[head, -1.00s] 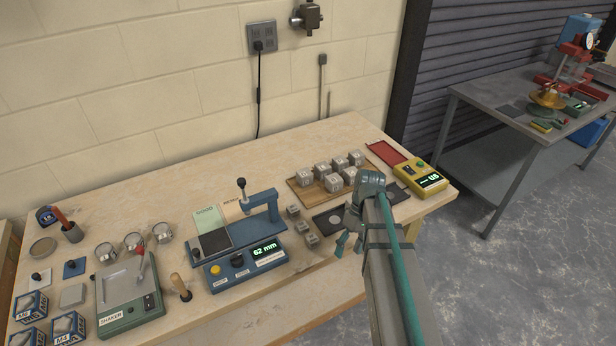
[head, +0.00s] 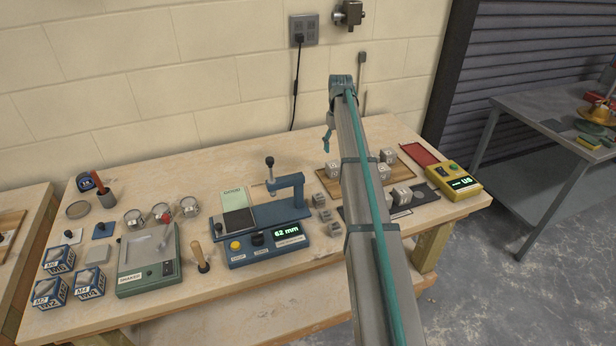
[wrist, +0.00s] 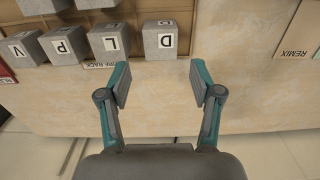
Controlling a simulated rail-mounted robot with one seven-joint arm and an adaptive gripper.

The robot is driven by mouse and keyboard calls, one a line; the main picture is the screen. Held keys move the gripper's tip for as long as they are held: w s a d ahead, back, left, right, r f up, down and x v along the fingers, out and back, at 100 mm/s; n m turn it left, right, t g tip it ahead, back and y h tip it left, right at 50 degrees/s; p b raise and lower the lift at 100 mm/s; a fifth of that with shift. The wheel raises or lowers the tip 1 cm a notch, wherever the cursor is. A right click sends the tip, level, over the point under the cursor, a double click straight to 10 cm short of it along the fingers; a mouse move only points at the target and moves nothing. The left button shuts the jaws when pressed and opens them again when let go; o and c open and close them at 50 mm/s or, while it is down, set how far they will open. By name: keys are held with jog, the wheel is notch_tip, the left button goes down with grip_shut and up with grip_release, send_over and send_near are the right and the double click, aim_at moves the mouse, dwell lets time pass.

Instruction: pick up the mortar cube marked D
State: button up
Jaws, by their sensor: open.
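The mortar cube marked D (wrist: 160,41) is a grey block with a white letter label, upside down in the wrist view. It sits at the right end of a row of cubes, just beyond my fingertips and roughly in line with the gap between them. My gripper (wrist: 159,82) is open with nothing between its fingers and apart from the cube. In the head view my arm hides part of the cube board, and I cannot tell which cube there is D.
Cubes marked L (wrist: 109,41), P (wrist: 65,46) and V (wrist: 23,48) stand left of D. A REMIX board (wrist: 301,30) lies at the right. Bare wood lies below the cubes. In the head view a blue 62 mm instrument (head: 265,248) and a yellow meter (head: 458,181) flank the cubes.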

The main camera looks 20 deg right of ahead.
aim_at(334, 164)
jog(key=shift+w, duration=0.3)
notch_tip(334, 164, down, 4)
jog(key=shift+s+d+f+p, duration=0.1)
jog(key=shift+f+p, duration=0.05)
jog(key=shift+p, duration=0.6)
jog(key=shift+a+f+p, duration=0.2)
jog(key=shift+f+p, duration=1.05)
jog(key=shift+f, duration=1.85)
jog(key=c, duration=1.1)
jog(key=shift+c, duration=0.2)
jog(key=shift+r, duration=0.2)
